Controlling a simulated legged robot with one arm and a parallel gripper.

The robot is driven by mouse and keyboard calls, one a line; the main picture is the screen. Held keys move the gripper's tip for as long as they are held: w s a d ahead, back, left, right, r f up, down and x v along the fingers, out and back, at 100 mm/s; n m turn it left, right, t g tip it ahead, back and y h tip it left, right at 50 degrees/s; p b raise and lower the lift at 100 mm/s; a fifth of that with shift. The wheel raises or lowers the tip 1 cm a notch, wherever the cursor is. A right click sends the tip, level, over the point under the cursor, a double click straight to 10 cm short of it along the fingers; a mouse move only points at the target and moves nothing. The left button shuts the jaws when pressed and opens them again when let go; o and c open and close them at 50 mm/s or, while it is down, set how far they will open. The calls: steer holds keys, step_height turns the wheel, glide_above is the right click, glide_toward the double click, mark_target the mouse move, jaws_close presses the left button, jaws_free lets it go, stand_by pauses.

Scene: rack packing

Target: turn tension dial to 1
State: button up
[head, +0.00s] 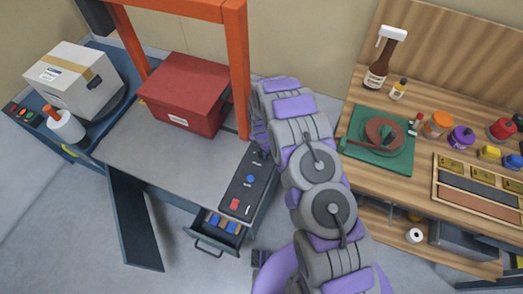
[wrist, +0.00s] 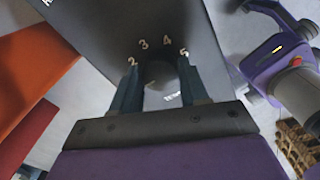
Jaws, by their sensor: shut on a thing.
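The tension dial (wrist: 158,72) is a dark round knob on a dark panel (wrist: 95,28) in the wrist view. White numbers 2, 3, 4 and 5 arc around its far side. The 1 is not visible. My gripper (wrist: 160,88) is shut on the dial, with one finger on each side of it. Part of a white label shows below the dial between the fingers. I cannot tell which number the dial points to. In the head view my arm hides the gripper and the dial.
An orange frame (head: 238,70) stands beside my arm, with a red box (head: 185,95) on the grey table (head: 150,150). A button panel (head: 245,190) lies at the table's right edge, above an open drawer (head: 212,240). A wooden workbench (head: 350,155) stands to the right.

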steer(key=shift+w, duration=0.15)
steer(key=o, duration=1.1)
steer(key=shift+c, duration=0.2)
step_height(320, 180, up, 17)
steer(key=p, duration=0.3)
steer(key=shift+r, duration=0.15)
steer(key=shift+r, duration=0.1)
